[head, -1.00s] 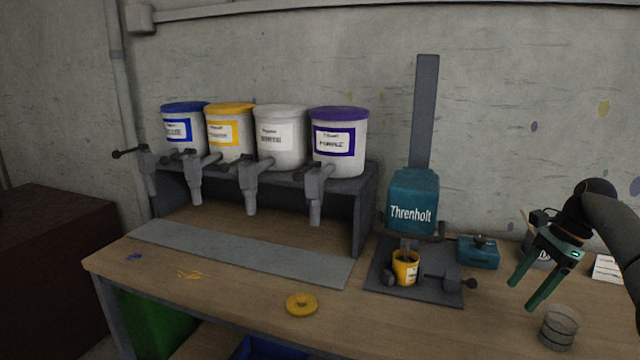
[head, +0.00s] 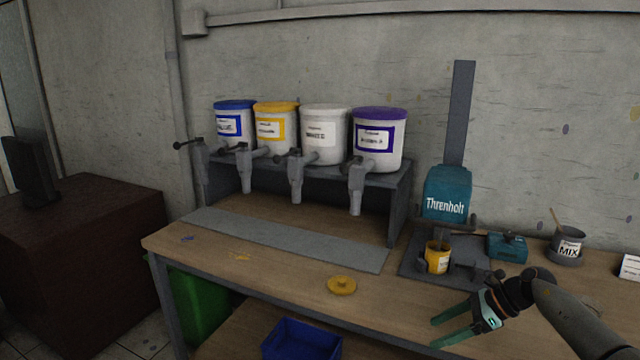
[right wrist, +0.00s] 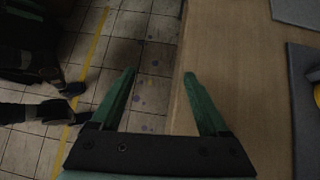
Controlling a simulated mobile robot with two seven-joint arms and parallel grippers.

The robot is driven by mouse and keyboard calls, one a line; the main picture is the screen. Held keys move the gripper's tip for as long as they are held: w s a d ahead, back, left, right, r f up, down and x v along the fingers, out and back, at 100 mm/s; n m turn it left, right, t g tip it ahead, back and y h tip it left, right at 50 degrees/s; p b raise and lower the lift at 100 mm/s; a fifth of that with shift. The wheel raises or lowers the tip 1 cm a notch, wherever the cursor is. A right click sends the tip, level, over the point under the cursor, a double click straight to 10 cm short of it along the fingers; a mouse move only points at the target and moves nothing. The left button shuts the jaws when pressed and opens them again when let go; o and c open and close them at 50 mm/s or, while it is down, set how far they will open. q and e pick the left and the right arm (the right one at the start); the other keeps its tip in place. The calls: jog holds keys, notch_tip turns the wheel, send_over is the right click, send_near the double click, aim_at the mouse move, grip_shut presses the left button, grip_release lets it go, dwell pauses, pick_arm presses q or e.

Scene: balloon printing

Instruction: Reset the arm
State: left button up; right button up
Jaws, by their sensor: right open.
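My right gripper (head: 441,334) is open and empty at the front edge of the workbench (head: 290,265), with its green fingers pointing left. In the right wrist view its two fingers (right wrist: 160,82) stand apart with nothing between them; one is over the bench edge and the other over the tiled floor. My left gripper is not in the head view.
The teal Threnholt mixer (head: 447,195) stands behind my right gripper with a yellow can (head: 437,258) under it. A yellow lid (head: 341,286) lies left of the gripper. Paint buckets (head: 325,138) stand on a rack. A MIX pot (head: 567,246) is at right.

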jog(key=s+a+f+m+t+y+p, duration=0.1)
jog(key=s+a+f+m+t+y, duration=0.2)
jog(key=a+m, duration=0.6)
jog(key=s+a+f+m+t+y, duration=0.25)
jog(key=s+a+m+t, duration=0.2)
jog(key=a+m, duration=0.5)
jog(key=s+d+f+m+h, duration=0.1)
jog(key=s+f+m+h, duration=0.3)
jog(key=s+m, duration=0.4)
jog(key=s+d+f+m+g+h+p, duration=0.1)
jog(key=s+d+f+m+h, duration=0.1)
jog(key=s+m, duration=0.6)
jog(key=s+d+f+m+h+p, duration=0.1)
jog(key=s+f+m+h, duration=0.4)
jog(key=m, duration=0.7)
jog(key=s+d+f, duration=0.1)
jog(key=s+f, duration=0.1)
jog(key=s, duration=0.1)
jog(key=shift+s+d+m+g+h, duration=0.2)
jog(key=shift+s+m+g+h, duration=0.05)
jog(key=shift+m+g+h, duration=0.1)
